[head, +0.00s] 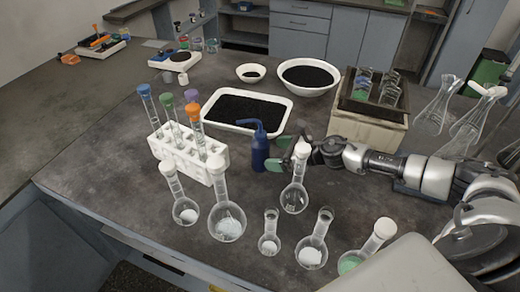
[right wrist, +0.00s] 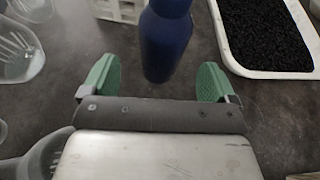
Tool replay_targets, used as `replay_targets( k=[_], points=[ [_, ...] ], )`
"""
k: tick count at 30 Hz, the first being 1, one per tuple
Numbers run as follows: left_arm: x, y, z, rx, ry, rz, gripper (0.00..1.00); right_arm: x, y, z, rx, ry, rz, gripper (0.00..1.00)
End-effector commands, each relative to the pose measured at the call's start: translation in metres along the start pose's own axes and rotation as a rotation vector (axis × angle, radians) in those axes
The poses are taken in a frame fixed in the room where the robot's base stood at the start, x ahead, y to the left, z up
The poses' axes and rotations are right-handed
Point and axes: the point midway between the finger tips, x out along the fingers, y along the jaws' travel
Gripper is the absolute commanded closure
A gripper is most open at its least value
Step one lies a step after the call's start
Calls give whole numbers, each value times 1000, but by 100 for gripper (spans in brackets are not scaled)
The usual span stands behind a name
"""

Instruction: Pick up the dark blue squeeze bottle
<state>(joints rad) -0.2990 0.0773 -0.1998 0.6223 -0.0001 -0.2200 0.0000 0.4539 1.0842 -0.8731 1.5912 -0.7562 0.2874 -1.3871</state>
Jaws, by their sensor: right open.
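The dark blue squeeze bottle (head: 259,148) stands upright on the dark bench in the middle of the head view, its spout bent to the left. It also shows in the right wrist view (right wrist: 166,40), just ahead of and between the fingers, with its top cut off by the frame. My right gripper (head: 281,154) comes in from the right, close beside the bottle. In the right wrist view its two green fingers (right wrist: 159,84) are wide apart, with nothing held between them. My left gripper is not in view.
A white rack (head: 188,158) with capped tubes stands left of the bottle. A white tray of black granules (head: 288,118) lies behind it. Several glass flasks stand in front, one (head: 295,196) right by my right gripper. A box with glassware (head: 366,130) stands behind my right arm.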

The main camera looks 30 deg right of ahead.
Motion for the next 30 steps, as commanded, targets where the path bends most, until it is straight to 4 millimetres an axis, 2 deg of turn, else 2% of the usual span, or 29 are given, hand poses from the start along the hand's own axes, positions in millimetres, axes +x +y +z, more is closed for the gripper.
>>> replay_targets(
  k=[4, 8, 12, 21, 28, 30],
  points=[
    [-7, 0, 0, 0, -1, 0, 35, 11, -1, 6, 0, -2, 0, 12],
    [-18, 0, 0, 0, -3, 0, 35, 30, -3, 14, 1, -3, 0, 12],
    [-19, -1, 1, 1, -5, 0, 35, 49, -3, 10, 2, -1, 0, 12],
    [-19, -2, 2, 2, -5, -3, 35, 55, -3, 8, 0, 2, 0, 12],
    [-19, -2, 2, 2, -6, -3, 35, 54, -3, 8, 0, 1, 0, 45],
    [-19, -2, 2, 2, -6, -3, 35, 54, -3, 8, 0, 1, -1, 47]
  ],
)
